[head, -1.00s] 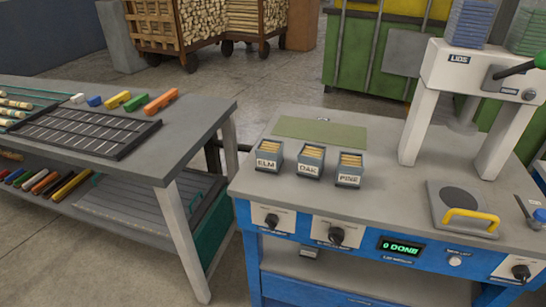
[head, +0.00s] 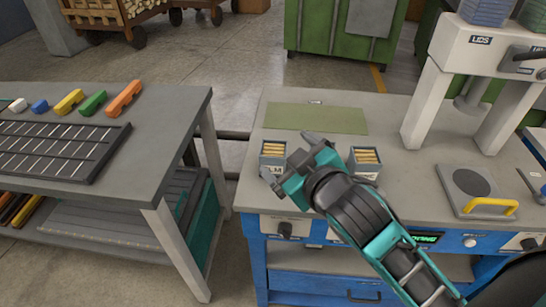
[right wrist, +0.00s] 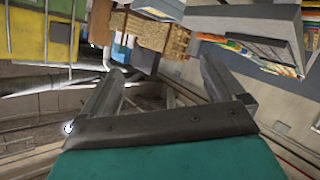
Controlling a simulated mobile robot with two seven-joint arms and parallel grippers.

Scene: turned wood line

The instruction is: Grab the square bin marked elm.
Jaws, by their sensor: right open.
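The square bin marked elm (head: 271,149) is a small grey box holding light wooden pieces, at the left of the bin row on the workbench in the head view. Its label is partly covered. My right gripper (head: 288,158) is open, with its fingers spread around the bin's near right side in the picture; I cannot tell whether they touch it. The pine bin (head: 365,157) stands to the right. The oak bin is hidden behind my gripper. In the right wrist view the gripper (right wrist: 157,75) is open and no bin shows between its fingers. My left gripper is not in view.
A green mat (head: 316,118) lies behind the bins. A white lid press (head: 470,75) and a plate with a yellow handle (head: 490,207) are on the right. A grey table (head: 150,150) with coloured blocks stands left, across a gap.

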